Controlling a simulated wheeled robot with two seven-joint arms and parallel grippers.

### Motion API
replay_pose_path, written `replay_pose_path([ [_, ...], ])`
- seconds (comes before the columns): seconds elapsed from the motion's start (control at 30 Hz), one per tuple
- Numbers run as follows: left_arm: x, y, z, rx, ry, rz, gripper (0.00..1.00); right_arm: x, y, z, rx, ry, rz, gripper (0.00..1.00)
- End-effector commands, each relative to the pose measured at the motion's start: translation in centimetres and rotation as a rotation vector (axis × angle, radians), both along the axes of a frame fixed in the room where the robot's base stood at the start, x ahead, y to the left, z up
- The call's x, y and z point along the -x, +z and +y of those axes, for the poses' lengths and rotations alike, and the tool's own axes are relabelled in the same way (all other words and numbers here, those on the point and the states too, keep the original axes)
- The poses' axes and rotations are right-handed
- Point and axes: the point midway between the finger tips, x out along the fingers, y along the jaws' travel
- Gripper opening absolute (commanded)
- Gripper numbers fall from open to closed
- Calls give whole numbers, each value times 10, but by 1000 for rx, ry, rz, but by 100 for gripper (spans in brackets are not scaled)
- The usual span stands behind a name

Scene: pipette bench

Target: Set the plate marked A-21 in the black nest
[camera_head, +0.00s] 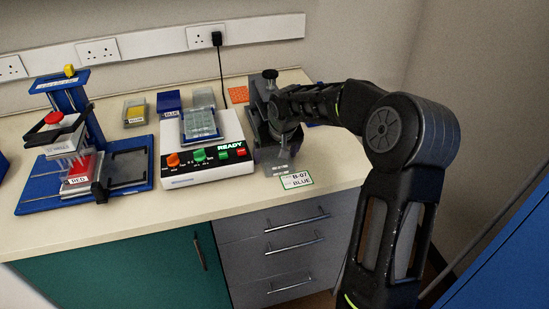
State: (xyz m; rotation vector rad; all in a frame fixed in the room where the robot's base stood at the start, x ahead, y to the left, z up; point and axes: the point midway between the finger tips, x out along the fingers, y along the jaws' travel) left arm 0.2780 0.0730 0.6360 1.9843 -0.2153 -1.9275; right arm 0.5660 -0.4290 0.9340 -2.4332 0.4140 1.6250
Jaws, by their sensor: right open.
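No mark A-21 is readable on any plate. A clear plate (200,124) lies tilted on top of the white READY box (205,165). A white card marked B-07 BLUE (297,180) lies near the bench's front edge, by a clear piece that I cannot make out well. My right gripper (284,152) is open, pointing down just behind that card, in front of a dark grey stand with a black knob (270,75). My arm partly hides the stand. I cannot pick out a black nest for certain. My left gripper is not in view.
A blue pipette rig (70,95) with a red knob and a RED-labelled block (80,178) stands at the left. A yellow-topped box (135,112), a blue box (168,101) and an orange rack (238,94) are at the back. The front bench strip (150,212) is clear.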

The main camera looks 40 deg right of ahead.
Motion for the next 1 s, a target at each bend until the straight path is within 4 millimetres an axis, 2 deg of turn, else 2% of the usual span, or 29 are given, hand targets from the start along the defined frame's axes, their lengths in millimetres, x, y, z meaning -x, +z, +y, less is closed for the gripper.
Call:
replay_pose_path([
  [0.23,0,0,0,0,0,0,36,0,0,0,0,0,0,88],
  [0.9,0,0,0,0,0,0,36,0,0,0,0,0,0,33],
  [1.0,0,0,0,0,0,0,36,0,0,0,0,0,0,31],
])
